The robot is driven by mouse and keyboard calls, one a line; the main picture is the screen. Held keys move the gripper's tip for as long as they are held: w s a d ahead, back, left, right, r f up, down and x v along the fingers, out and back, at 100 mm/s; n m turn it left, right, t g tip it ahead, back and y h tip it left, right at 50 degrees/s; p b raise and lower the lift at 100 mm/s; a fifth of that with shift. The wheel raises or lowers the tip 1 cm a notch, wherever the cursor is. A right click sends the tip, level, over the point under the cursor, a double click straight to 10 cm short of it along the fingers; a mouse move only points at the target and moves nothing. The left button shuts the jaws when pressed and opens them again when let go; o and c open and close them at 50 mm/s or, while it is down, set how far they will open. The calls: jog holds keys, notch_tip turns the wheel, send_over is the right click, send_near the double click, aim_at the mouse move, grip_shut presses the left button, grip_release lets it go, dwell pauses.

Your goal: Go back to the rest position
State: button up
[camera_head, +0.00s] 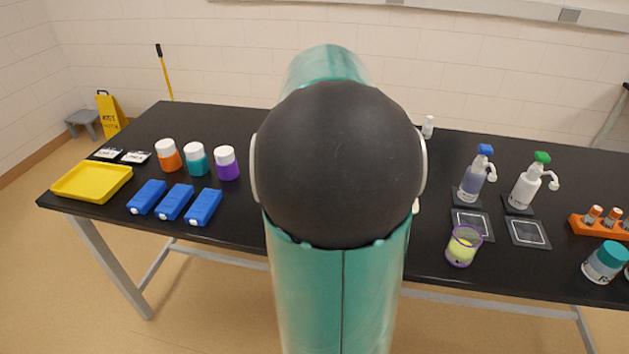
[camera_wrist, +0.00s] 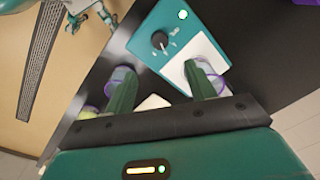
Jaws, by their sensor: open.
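My gripper (camera_wrist: 158,80) shows in the wrist view with its two green fingers apart and nothing visibly held between them. Its fingers point toward a teal device (camera_wrist: 177,38) with a black knob, a lit green light and a white plate. Purple-rimmed clear vessels (camera_wrist: 122,78) show near the fingers, partly hidden by them. In the head view my arm fills the middle and hides my gripper and the table's centre.
The black table (camera_head: 235,115) carries a yellow tray (camera_head: 92,182), blue boxes (camera_head: 175,202) and several bottles (camera_head: 195,160) at left. At right stand two pump bottles (camera_head: 526,186), a purple-rimmed cup (camera_head: 463,248) with yellow-green contents, an orange rack (camera_head: 598,228) and a teal-lidded jar (camera_head: 604,263).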

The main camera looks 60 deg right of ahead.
jog(key=shift+r, duration=0.1)
dwell(0.5)
jog(key=w+a+r+n+t, duration=0.15)
jog(key=a+n, duration=0.25)
jog(key=a, duration=0.5)
jog(key=w+a+r+n+t, duration=0.1)
jog(key=w+a+r+n, duration=0.1)
jog(key=a+n, duration=0.5)
jog(key=s+a+n+t, duration=0.1)
jog(key=a+n, duration=0.3)
jog(key=a, duration=0.6)
jog(key=s+a+f+n+t, duration=0.1)
jog(key=s+a+n, duration=0.3)
jog(key=a, duration=0.6)
jog(key=shift+s+a+n, duration=0.2)
jog(key=shift+s+n, duration=0.1)
jog(key=shift+n, duration=0.3)
